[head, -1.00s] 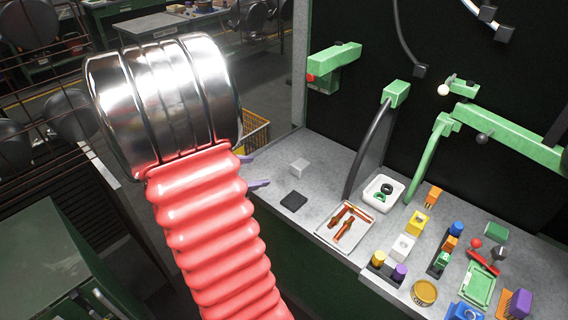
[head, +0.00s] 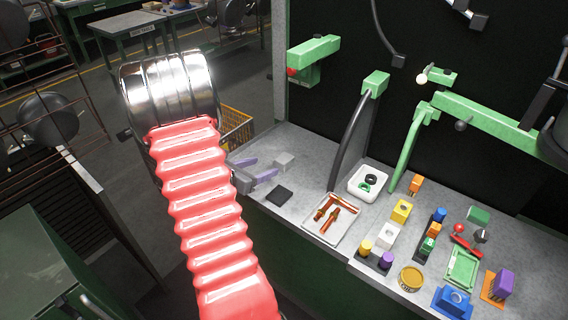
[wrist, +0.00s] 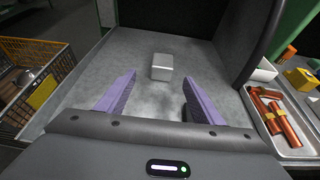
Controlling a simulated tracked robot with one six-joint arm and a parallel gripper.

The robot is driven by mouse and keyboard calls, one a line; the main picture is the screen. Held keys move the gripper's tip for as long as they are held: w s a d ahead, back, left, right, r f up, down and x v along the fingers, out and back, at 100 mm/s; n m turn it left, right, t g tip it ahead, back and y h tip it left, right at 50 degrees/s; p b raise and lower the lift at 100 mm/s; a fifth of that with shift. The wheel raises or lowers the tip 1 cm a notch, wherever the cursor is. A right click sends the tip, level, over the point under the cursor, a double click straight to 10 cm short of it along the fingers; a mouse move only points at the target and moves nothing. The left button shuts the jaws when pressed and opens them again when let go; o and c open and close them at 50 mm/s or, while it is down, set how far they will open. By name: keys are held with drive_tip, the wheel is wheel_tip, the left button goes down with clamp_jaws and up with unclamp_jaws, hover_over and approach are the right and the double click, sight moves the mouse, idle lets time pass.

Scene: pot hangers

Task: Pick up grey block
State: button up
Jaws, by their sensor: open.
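The grey block (head: 284,161) is a small light-grey cube near the left end of the grey workbench. In the wrist view the grey block (wrist: 162,67) stands alone on the bench, a little beyond the fingertips and roughly centred between them. My gripper (head: 262,169) has purple fingers and is just left of the block in the head view. In the wrist view my gripper (wrist: 157,88) is open, fingers wide apart, with nothing between them. The block is not touched.
A dark square pad (head: 279,195) lies on the bench near the block. A tray with copper-coloured parts (head: 330,219) and a white bin (head: 368,184) stand to the right. A yellow crate (wrist: 38,90) is at the left. The bench around the block is clear.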

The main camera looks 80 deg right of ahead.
sight(279, 161)
drive_tip(key=x, duration=0.7)
drive_tip(key=shift+s+d+f, duration=0.1)
drive_tip(key=shift+d+f, duration=0.1)
drive_tip(key=shift+d, duration=0.1)
drive_tip(key=shift+s+x, duration=0.2)
drive_tip(key=shift+x, duration=2.4)
drive_tip(key=shift+a+f, duration=0.1)
drive_tip(key=c, duration=1.4)
